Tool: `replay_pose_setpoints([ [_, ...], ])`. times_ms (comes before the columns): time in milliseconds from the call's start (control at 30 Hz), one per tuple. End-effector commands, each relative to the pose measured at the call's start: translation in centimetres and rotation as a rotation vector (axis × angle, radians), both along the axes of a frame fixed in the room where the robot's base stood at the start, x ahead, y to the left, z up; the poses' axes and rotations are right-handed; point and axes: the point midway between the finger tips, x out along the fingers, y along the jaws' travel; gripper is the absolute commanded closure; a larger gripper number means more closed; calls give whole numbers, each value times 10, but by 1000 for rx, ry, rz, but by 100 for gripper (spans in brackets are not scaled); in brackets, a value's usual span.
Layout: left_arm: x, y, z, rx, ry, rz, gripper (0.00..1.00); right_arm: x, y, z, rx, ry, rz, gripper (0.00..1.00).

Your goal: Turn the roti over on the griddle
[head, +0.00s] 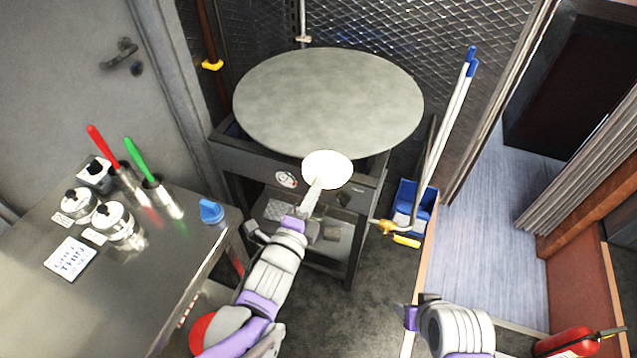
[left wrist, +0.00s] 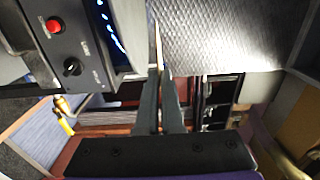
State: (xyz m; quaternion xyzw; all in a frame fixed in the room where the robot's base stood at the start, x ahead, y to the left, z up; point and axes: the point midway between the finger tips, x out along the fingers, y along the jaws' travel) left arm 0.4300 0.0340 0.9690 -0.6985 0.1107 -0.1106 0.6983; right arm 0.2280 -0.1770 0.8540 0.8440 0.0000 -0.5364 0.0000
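The griddle (head: 320,95) is a large round grey-green plate on a dark stand, and its top looks bare. The roti (head: 327,168) is a small pale disc at the griddle's near edge in the head view. My left gripper (head: 315,192) is shut on the roti's near side. In the left wrist view the roti (left wrist: 158,45) shows as a thin edge-on strip between the left fingertips (left wrist: 161,72). I cannot tell whether it touches the griddle. My right gripper (head: 408,314) is at the bottom, away from the griddle; its fingers are unclear.
A steel table (head: 150,290) at left holds canisters, red- and green-handled tools in steel cups, and a blue knob-like item (head: 211,211). A blue dustpan (head: 413,203) with long white handles stands right of the griddle. Blue flames (left wrist: 112,32) show beside the control panel (left wrist: 62,48).

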Motion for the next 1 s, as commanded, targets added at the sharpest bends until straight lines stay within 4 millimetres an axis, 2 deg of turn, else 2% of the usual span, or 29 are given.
replay_pose_setpoints([
  [367, 1, 0, 0, 0, 0, 1, 100, 0, 0, 0, 0, 0, 0, 50],
  [467, 10, 5, 3, 1, 0, 15, 100, 0, 0, 4, 0, -1, 0, 50],
  [567, 34, 17, 9, 1, 1, 52, 100, 2, 0, 13, 0, -5, 0, 50],
  [633, 58, 31, 13, 2, 0, 90, 100, 4, 0, 23, 0, -8, 0, 50],
  [800, 119, 77, 21, 2, -1, 193, 100, 9, 0, 48, 0, -18, 0, 50],
  [900, 148, 102, 23, 2, -2, 243, 100, 12, 0, 60, 0, -24, 0, 50],
  [1000, 169, 123, 23, 0, -1, 281, 100, 14, 0, 69, 0, -29, 0, 50],
])
